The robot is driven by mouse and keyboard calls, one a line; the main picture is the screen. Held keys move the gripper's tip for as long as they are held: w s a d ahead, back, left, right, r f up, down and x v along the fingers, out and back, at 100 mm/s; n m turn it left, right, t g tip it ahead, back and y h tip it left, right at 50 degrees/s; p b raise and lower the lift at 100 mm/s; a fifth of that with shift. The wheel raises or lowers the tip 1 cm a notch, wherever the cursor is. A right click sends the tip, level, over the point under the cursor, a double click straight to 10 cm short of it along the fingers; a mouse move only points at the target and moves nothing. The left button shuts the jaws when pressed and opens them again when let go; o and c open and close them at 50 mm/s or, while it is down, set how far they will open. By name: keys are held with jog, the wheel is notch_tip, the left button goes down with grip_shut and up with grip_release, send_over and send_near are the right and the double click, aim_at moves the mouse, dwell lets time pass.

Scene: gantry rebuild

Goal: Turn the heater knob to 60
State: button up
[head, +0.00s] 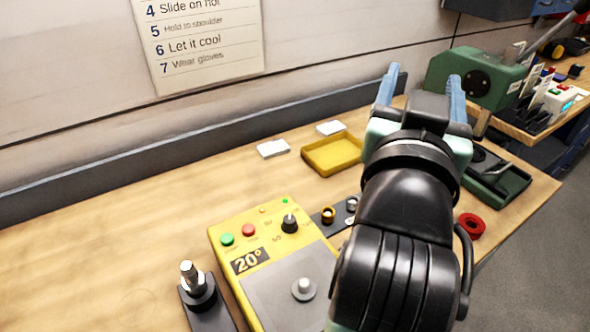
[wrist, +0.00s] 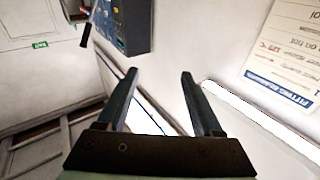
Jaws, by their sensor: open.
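The yellow heater box (head: 225,262) stands on the bench at lower middle in the head view. Its black knob (head: 290,223) sits at the upper right of the panel, with a light mark on it. The display (head: 250,261) reads 20°. A green button (head: 227,239) and a red button (head: 249,230) are left of the knob. A grey plate with a round metal post (head: 304,288) covers the box's lower part. My gripper (head: 422,85) is open and empty, raised to the right of the heater and pointing away from it. The wrist view shows its two spread fingers (wrist: 158,90).
A yellow tray (head: 333,155), white pieces (head: 273,148), a black holder with small rings (head: 340,213) and a red ring (head: 471,226) lie around the bench. A black stand (head: 200,293) is left of the heater. A green machine (head: 475,78) stands at the back right.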

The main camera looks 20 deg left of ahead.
jog(key=w+a+r+m+g+p, duration=0.1)
jog(key=w+a+g+p, duration=0.2)
jog(key=p, duration=0.5)
jog(key=m+g+h+p, duration=0.2)
jog(key=m+g+p, duration=0.15)
jog(key=g, duration=0.85)
send_near(290, 219)
jog(key=shift+m, duration=0.35)
jog(key=p+x, duration=0.1)
jog(key=x, duration=0.8)
jog(key=shift+a, duration=0.1)
grip_shut()
